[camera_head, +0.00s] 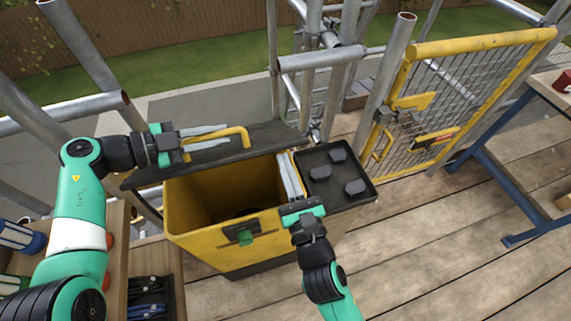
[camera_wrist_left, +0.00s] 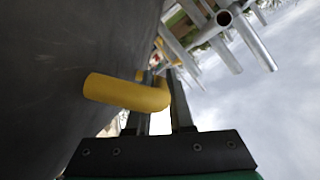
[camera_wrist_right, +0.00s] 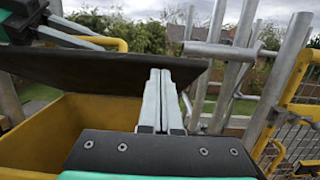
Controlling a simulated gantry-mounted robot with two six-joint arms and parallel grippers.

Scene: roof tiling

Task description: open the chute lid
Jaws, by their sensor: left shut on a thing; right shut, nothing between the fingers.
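The yellow chute (camera_head: 210,238) stands in the middle of the head view with its mouth uncovered. Its dark lid (camera_head: 265,136) is raised and tilted back at the far side; it also shows in the right wrist view (camera_wrist_right: 100,72). My left gripper (camera_head: 215,136) is shut on the yellow lid handle (camera_head: 238,131); in the left wrist view the handle (camera_wrist_left: 125,92) lies across the fingers. My right gripper (camera_head: 291,175) is shut and empty, at the right rim of the chute beside the black tray.
A black tray (camera_head: 318,187) with several dark blocks adjoins the chute's right side. A yellow mesh gate (camera_head: 455,95) and scaffold tubes (camera_head: 322,58) stand behind. A blue-legged bench (camera_head: 500,165) is at right. The plank floor (camera_head: 440,260) at front right is clear.

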